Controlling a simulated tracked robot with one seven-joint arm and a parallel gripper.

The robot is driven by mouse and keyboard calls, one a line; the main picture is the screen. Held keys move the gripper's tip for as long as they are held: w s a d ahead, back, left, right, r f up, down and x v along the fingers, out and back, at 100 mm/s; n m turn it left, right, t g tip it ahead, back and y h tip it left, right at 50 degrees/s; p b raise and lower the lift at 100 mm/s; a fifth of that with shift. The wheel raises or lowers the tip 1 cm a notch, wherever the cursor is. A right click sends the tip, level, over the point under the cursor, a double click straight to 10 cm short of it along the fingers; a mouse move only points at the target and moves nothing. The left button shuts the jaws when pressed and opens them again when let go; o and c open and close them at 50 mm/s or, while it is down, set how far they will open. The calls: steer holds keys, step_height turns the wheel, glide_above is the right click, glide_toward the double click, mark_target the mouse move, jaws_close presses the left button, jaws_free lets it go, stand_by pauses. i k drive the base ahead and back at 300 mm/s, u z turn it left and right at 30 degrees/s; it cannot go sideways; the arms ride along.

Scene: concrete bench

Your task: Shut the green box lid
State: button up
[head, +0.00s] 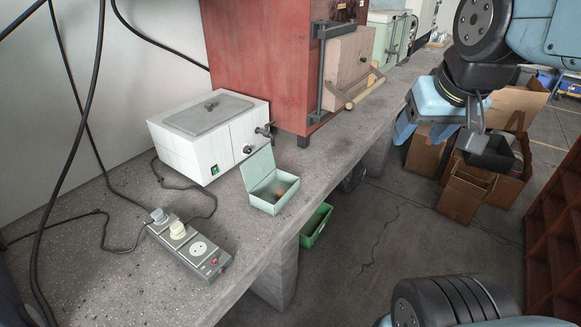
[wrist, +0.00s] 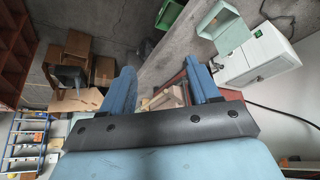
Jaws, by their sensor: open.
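The pale green box (head: 264,205) stands on the concrete bench near its front edge. Its lid (head: 257,168) stands open, raised along the back left side. A small brownish round thing (head: 280,193) lies inside the box. The green box (wrist: 221,24) also shows at the top of the wrist view, right of the fingers. My gripper (head: 405,130) is right of the box in the head view, out past the bench edge and well apart from it. In the wrist view its blue fingers (wrist: 160,78) are spread, with nothing held between them.
A white appliance (head: 205,140) with taps stands behind the box. A power strip (head: 190,245) with plugs and cables lies to the left. A red cabinet (head: 260,60) with a protruding handle stands farther back. A green bin (head: 316,225) and cardboard boxes (head: 465,190) are below, off the bench.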

mark_target(254, 169)
steer(key=z, duration=1.35)
steer(key=k, duration=0.5)
steer(key=u, duration=1.8)
steer(key=i, duration=1)
steer(key=u, duration=0.1)
